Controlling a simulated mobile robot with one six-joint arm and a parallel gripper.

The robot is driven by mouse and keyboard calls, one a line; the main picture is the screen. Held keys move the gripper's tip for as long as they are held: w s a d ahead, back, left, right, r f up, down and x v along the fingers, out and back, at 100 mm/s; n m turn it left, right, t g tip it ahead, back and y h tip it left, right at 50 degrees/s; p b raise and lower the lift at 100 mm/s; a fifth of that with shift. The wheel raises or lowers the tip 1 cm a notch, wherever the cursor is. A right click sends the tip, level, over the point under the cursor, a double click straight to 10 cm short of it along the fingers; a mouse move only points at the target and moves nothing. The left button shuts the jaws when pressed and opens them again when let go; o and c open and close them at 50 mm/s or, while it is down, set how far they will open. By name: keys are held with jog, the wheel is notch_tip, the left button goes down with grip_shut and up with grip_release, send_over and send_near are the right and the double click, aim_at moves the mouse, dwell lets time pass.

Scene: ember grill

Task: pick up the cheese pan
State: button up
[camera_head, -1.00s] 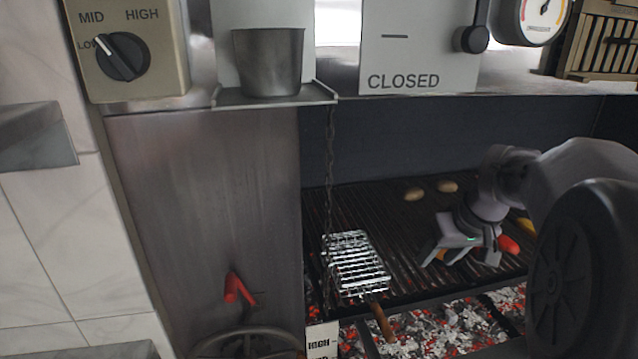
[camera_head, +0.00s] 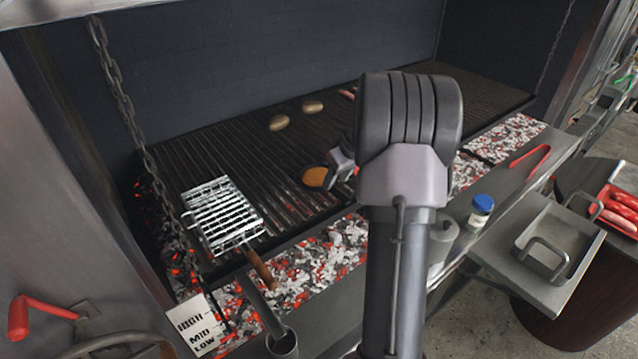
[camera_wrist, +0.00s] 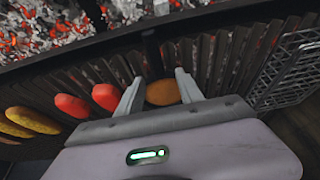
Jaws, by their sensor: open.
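A small round pan with an orange filling, which looks like the cheese pan (camera_head: 315,177), lies on the grill bars near the front edge. It also shows in the wrist view (camera_wrist: 163,93), between and just beyond my fingertips. My gripper (camera_wrist: 157,84) is open, one finger to each side of the orange disc, with nothing held. In the head view my gripper (camera_head: 342,165) is close to the right of the pan, and my arm hides much of it. I cannot tell how high the fingers are above the bars, and no handle of the pan is clear.
A wire grill basket (camera_head: 222,212) with a wooden handle lies left of the pan. Two brown oval items (camera_head: 279,122) lie behind it. Red (camera_wrist: 72,105) and yellow pieces (camera_wrist: 32,120) lie beside my gripper. Glowing coals (camera_head: 345,240) line the front. A metal tray (camera_head: 590,235) stands right.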

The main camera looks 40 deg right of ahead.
aim_at(333, 188)
jog(key=b+x, duration=0.1)
jog(key=x, duration=0.3)
jog(key=shift+s+d+f, duration=0.1)
jog(key=shift+f, duration=0.15)
jog(key=shift+r, duration=0.15)
jog(key=shift+c, duration=0.6)
grip_shut()
